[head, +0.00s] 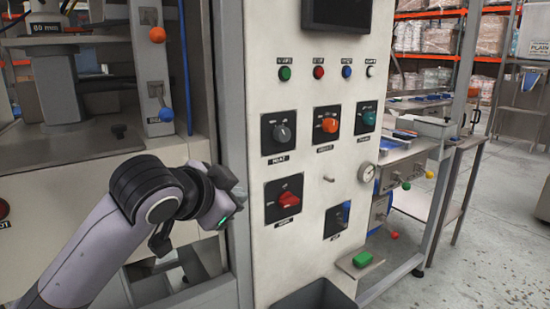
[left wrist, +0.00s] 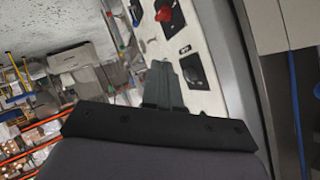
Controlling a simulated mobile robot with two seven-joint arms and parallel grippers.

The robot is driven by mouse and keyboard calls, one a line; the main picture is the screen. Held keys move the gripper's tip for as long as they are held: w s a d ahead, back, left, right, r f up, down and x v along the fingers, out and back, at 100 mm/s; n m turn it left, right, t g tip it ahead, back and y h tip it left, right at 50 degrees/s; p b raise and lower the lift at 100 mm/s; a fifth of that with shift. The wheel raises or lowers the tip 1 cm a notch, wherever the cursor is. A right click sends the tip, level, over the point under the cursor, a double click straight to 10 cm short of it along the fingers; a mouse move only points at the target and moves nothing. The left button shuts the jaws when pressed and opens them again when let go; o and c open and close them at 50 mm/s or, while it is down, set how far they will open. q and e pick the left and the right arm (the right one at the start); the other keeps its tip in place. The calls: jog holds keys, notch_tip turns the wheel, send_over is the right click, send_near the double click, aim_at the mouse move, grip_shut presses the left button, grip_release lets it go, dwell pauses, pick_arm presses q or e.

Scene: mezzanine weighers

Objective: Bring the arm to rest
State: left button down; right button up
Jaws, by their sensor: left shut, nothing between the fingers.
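My left arm comes in from the lower left in the head view, bent at the wrist. My left gripper (head: 232,192) is beside the left edge of the white control panel (head: 310,160). Its fingers are shut and hold nothing. In the left wrist view the closed fingers (left wrist: 163,85) point toward the panel face, which looks tilted there. The red rotary switch (head: 285,198) is to the right of the gripper in the head view, apart from it. My right gripper is in neither view.
The panel carries a grey knob (head: 282,133), an orange knob (head: 330,125) and several push buttons. A machine frame with a blue ball knob (head: 166,114) stands left. A dark bin (head: 318,296) is below. Open floor (head: 490,230) lies at the right.

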pick_arm(q)
jog(key=s+a+f+n, duration=0.2)
jog(key=s+f+n, duration=0.1)
jog(key=f, duration=0.9)
jog(key=s+a+f+n, duration=0.2)
jog(key=s+f+n, duration=0.1)
jog(key=f, duration=1)
jog(key=s+a+f+n+y, duration=0.1)
jog(key=s+a+f, duration=0.3)
jog(key=s+f, duration=0.4)
jog(key=s+a+f+n+y, duration=0.1)
jog(key=s+a+f+n, duration=0.1)
jog(key=s+a+f, duration=0.3)
jog(key=s+f, duration=0.3)
jog(key=s, duration=0.3)
jog(key=shift+s+a+f+g+y+p, duration=0.15)
jog(key=shift+s+g+y+p, duration=0.15)
jog(key=shift+y+p, duration=0.1)
